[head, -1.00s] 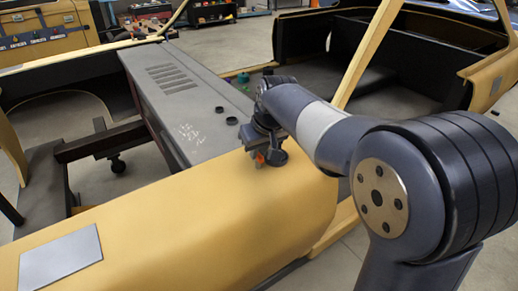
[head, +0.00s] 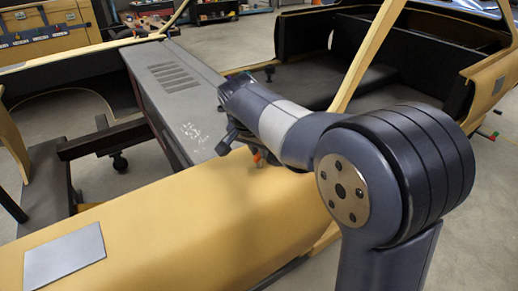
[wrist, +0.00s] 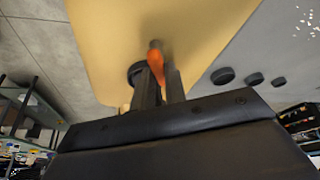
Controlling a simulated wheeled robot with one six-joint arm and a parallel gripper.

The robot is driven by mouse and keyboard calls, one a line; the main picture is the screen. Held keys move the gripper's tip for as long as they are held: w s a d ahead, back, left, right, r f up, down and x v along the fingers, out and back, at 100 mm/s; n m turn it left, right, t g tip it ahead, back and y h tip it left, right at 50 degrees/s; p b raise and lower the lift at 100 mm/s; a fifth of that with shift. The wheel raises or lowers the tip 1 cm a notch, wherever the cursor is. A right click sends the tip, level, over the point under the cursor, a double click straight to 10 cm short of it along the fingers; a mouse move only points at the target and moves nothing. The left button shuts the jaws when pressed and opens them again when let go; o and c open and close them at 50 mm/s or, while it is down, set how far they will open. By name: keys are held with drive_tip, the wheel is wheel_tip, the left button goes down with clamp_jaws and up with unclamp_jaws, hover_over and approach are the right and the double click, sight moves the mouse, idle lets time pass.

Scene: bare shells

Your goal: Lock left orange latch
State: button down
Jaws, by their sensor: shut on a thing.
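The orange latch (wrist: 156,66) shows in the wrist view as a small orange lever against the yellow body panel (wrist: 120,30). My gripper (wrist: 160,80) is shut on it, with one dark finger on each side. In the head view only a small bit of the orange latch (head: 257,155) shows at the back edge of the yellow panel (head: 160,225). A dark round piece (wrist: 136,73) is beside the fingers in the wrist view.
A grey vented panel (head: 175,80) lies behind the yellow panel. Several black round knobs (wrist: 224,75) stand on the grey surface in the wrist view. A yellow pillar (head: 367,55) rises behind my arm. A flat grey plate (head: 64,256) lies on the yellow panel at the left.

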drive_tip(key=m+g, duration=0.1)
drive_tip(key=m, duration=0.2)
drive_tip(key=m+h+p, duration=0.1)
drive_tip(key=m, duration=0.2)
drive_tip(key=shift+w+a+g+h, duration=0.1)
drive_tip(key=shift+a+g+h, duration=0.05)
drive_tip(key=shift+g+h, duration=0.2)
drive_tip(key=shift+m, duration=0.3)
drive_tip(key=c, duration=1.4)
unclamp_jaws()
drive_tip(key=shift+c, duration=0.2)
drive_tip(key=shift+r, duration=0.1)
drive_tip(key=v, duration=1)
drive_tip(key=shift+a+r+b, duration=0.2)
drive_tip(key=shift+r+b, duration=0.05)
drive_tip(key=shift+b, duration=0.05)
